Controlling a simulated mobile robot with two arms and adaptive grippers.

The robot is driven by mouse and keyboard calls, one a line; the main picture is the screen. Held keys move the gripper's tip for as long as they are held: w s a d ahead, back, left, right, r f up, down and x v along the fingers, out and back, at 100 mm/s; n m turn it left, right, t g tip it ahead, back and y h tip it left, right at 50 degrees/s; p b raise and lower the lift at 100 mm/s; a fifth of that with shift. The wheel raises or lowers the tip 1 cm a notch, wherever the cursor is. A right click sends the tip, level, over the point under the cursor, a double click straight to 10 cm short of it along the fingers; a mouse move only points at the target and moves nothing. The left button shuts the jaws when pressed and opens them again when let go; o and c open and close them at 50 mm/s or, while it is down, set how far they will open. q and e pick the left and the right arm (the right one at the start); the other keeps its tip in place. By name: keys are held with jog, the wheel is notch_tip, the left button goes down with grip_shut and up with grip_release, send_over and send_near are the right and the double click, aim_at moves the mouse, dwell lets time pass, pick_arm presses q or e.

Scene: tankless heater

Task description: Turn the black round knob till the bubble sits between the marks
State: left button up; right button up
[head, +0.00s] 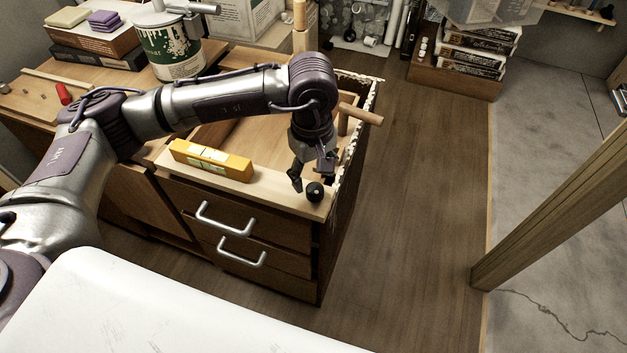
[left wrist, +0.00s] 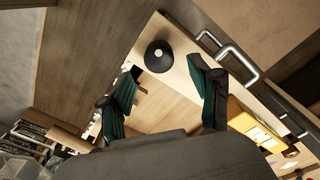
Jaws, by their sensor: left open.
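The black round knob (head: 315,191) sits at the front right corner of the wooden workbench. It also shows in the left wrist view (left wrist: 158,56), just beyond the fingertips. The yellow spirit level (head: 211,160) lies on the bench's front edge, left of the knob. It shows partly in the left wrist view (left wrist: 252,127). Its bubble is too small to make out. My left gripper (head: 308,184) is open and empty, close to the knob and pointing down at it. In the left wrist view its two fingers (left wrist: 168,92) are apart, with the knob ahead between them. My right gripper is not in view.
The bench has drawers with metal handles (head: 225,219) at its front. A wooden handle bar (head: 361,114) sticks out at its right side. A paint can (head: 170,45) and boxes stand behind. A wooden post (head: 560,200) stands at the right. The floor between is clear.

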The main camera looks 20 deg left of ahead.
aim_at(313, 187)
pick_arm(q)
notch_tip(313, 187, up, 8)
jog(key=shift+r, duration=0.15)
dwell(0.6)
